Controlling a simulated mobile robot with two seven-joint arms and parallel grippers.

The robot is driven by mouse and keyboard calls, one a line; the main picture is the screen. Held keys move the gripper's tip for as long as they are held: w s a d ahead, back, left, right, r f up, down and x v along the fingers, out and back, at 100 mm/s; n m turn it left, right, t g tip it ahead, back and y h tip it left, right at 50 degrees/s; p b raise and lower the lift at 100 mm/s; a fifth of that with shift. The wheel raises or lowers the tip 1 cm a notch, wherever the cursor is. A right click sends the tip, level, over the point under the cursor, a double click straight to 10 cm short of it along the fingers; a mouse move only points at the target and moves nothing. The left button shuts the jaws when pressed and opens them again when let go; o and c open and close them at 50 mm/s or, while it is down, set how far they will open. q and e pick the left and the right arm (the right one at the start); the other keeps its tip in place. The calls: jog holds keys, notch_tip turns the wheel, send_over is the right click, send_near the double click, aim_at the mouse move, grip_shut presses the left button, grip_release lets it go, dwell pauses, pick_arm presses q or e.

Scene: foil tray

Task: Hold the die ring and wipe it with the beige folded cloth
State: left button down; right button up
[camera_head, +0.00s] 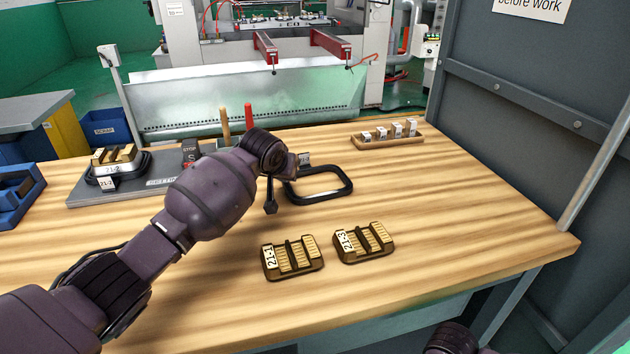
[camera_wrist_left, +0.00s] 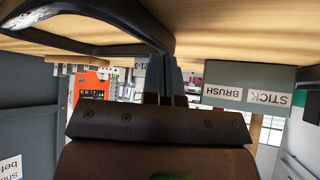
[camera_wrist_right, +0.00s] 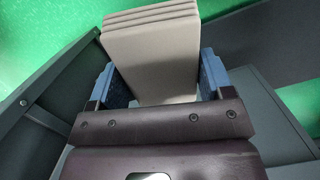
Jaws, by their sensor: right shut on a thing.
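The die ring (camera_head: 350,186), a dark rounded rectangular frame, is over the middle of the table in the head view; whether it touches the wood I cannot tell. It also shows at the upper left of the left wrist view (camera_wrist_left: 95,50). My left gripper (camera_wrist_left: 163,75) has its fingers close together at the ring's edge and looks shut on it; my wrist hides this grip in the head view. My right gripper (camera_wrist_right: 160,85) is shut on the beige folded cloth (camera_wrist_right: 152,55), which stands in layers between its blue fingers. The cloth is outside the head view.
Die pieces 21-1 (camera_head: 291,258) and 21-3 (camera_head: 364,242) lie in front of the ring. A grey setting plate (camera_head: 150,190) with piece 21-2 (camera_head: 115,165) is at left. Upright tool handles (camera_head: 249,117) stand behind my left wrist. A wooden tray (camera_head: 387,140) is at back right.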

dwell(0.5)
pick_arm(q)
jog(key=shift+r+p, duration=1.35)
jog(key=shift+r, duration=1.75)
pick_arm(e)
jog(key=shift+t, duration=0.5)
jog(key=shift+w+r, duration=0.3)
jog(key=shift+r, duration=0.6)
jog(key=shift+w+r, duration=0.25)
jog(key=shift+r, duration=0.6)
jog(key=shift+w+r, duration=0.3)
jog(key=shift+r, duration=0.6)
pick_arm(q)
jog(key=shift+f, duration=0.1)
